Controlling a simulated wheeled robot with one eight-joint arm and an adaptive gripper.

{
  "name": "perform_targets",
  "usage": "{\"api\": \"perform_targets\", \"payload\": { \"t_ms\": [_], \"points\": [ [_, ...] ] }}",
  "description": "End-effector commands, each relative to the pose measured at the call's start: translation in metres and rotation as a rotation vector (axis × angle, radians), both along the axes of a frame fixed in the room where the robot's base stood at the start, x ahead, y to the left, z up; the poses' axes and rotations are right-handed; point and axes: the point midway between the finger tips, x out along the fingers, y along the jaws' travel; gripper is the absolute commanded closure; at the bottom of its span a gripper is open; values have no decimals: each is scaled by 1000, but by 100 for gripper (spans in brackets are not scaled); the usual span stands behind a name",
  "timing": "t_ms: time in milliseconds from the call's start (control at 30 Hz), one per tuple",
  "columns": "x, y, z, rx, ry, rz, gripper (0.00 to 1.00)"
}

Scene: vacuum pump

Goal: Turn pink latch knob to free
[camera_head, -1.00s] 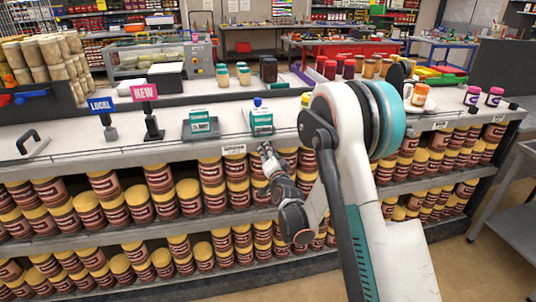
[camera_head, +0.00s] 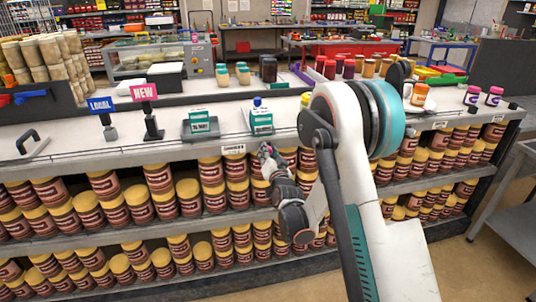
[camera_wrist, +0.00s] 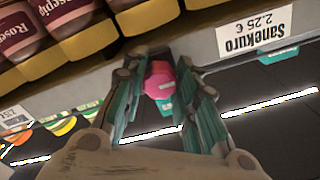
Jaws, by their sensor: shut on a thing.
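The pink latch knob (camera_wrist: 160,80) shows in the wrist view as a faceted pink piece between my fingertips, with a teal part just below it. My gripper (camera_wrist: 162,92) has a teal-lined finger on each side of the knob and is shut on it. In the head view my gripper (camera_head: 267,153) is at the front edge of the counter, just right of a white price label. The knob is too small and too covered there to make out clearly.
A teal-and-white pump bottle (camera_head: 261,120) stands on the counter (camera_head: 225,143) above my gripper. Shelves of brown jars with yellow lids (camera_head: 210,180) lie below and around my arm. In the wrist view a price label (camera_wrist: 265,32) is right of the knob.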

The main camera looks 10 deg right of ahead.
Motion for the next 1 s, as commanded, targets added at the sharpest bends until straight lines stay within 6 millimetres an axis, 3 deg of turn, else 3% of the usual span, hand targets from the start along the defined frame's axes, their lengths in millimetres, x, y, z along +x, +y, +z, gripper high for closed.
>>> {"api": "perform_targets", "payload": {
  "t_ms": [100, 133, 200, 633, 1000],
  "points": [
    [-2, 0, -3, 1, 7, 2, 96],
    [-2, 0, -3, 1, 7, 2, 68],
    [-2, 1, -3, 1, 7, 2, 52],
    [-7, 0, -1, 1, 2, 0, 52],
    [-62, 0, -2, 1, 4, 1, 52]
  ]
}}
